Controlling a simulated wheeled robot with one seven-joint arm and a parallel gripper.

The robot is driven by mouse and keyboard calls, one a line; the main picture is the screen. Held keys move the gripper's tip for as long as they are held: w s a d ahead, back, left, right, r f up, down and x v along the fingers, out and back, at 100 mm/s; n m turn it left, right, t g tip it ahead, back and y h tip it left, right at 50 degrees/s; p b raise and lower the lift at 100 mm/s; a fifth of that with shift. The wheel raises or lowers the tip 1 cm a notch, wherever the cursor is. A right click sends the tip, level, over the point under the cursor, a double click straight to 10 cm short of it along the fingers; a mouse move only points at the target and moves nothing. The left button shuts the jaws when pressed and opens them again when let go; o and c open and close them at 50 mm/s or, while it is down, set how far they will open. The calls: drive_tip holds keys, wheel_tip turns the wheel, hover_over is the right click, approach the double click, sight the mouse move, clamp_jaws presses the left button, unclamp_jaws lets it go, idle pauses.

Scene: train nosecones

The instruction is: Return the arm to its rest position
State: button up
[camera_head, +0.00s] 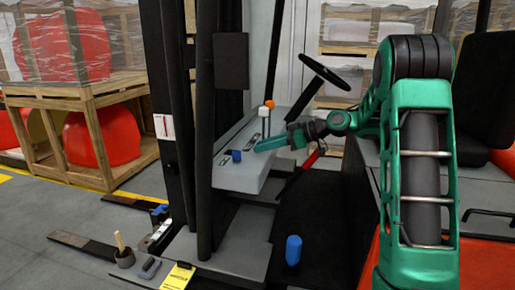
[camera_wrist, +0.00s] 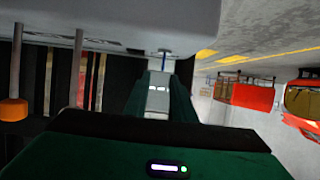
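My green arm (camera_head: 421,150) rises at the right of the head view, bends at the top and reaches left over the forklift's grey console (camera_head: 240,178). My gripper (camera_head: 260,148) is at its end, just right of a blue-knobbed lever (camera_head: 236,156). A small gap seems to lie between them, but contact is hard to judge. In the wrist view my gripper (camera_wrist: 161,78) points at a thin blue-grey lever (camera_wrist: 163,60) below the pale console. I see no object clearly held, and the finger spacing is unclear.
White (camera_head: 263,111) and orange (camera_head: 269,103) lever knobs stand behind the gripper. A steering wheel (camera_head: 325,72) is above and a black seat (camera_head: 485,95) at right. Dark mast posts (camera_head: 204,130) stand left. A blue cylinder (camera_head: 293,250) and yellow clipboard (camera_head: 178,277) are low in front.

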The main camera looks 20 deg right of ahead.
drive_tip(key=s+d+f+m+g+h, duration=0.2)
drive_tip(key=s+m, duration=0.3)
drive_tip(key=s, duration=1)
drive_tip(key=s+d+f+m+g+h, duration=0.3)
drive_tip(key=s+f+m+h, duration=0.1)
drive_tip(key=s, duration=1.1)
drive_tip(key=s+d+f+m+g+h, duration=0.2)
drive_tip(key=s+m, duration=0.6)
drive_tip(key=s, duration=0.7)
wheel_tip(320, 180, down, 2)
drive_tip(key=d+h, duration=0.1)
drive_tip(key=h, duration=0.1)
drive_tip(key=shift+s+d+g+h, duration=0.2)
drive_tip(key=shift+g+h, duration=0.1)
drive_tip(key=shift+h, duration=0.1)
